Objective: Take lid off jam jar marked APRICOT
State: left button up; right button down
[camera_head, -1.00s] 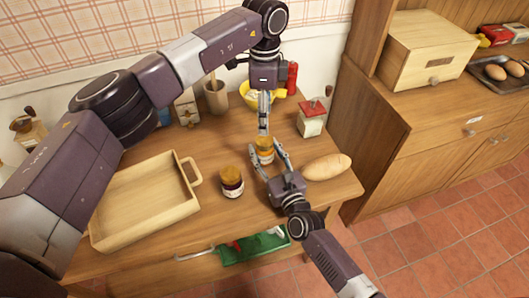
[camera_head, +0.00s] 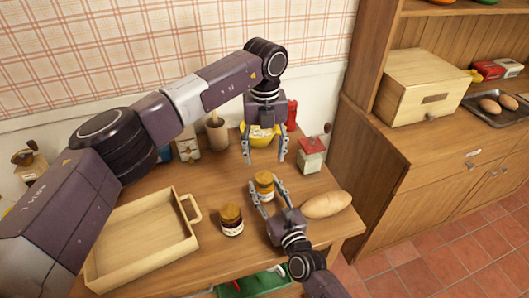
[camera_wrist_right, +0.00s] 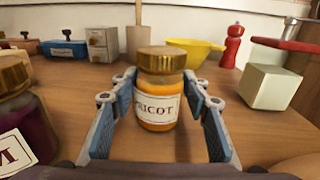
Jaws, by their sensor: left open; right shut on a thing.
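The apricot jar (camera_head: 264,188) has orange contents and a gold lid (camera_wrist_right: 162,60), which sits on it. It stands upright on the wooden table. In the right wrist view its label (camera_wrist_right: 157,110) reads "RICOT", with the left part turned out of sight. My right gripper (camera_head: 266,192) is shut on the jar's body below the lid, with one finger on each side. My left gripper (camera_head: 265,159) points down above the jar, its fingers open and apart, empty and clear of the lid. A second, dark jar (camera_head: 231,219) with a gold lid stands to the left.
A wooden tray (camera_head: 145,276) lies at the left. A bread loaf (camera_head: 326,204) lies right of my right gripper. Behind are a yellow bowl (camera_head: 262,141), a red mill (camera_head: 291,115) and a white box with a red top (camera_head: 311,160). Bare tabletop lies around the jars.

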aim_at(265, 177)
pick_arm(q)
jog(key=m, duration=0.3)
jog(key=shift+m, duration=0.4)
jog(key=m, duration=0.5)
jog(key=shift+m, duration=0.3)
jog(key=m, duration=0.3)
jog(key=shift+m, duration=0.4)
jog(key=m, duration=0.3)
jog(key=shift+m, duration=0.4)
jog(key=m, duration=1.2)
jog(key=shift+m, duration=0.3)
jog(key=m, duration=0.3)
jog(key=shift+m, duration=0.4)
jog(key=shift+f, duration=4)
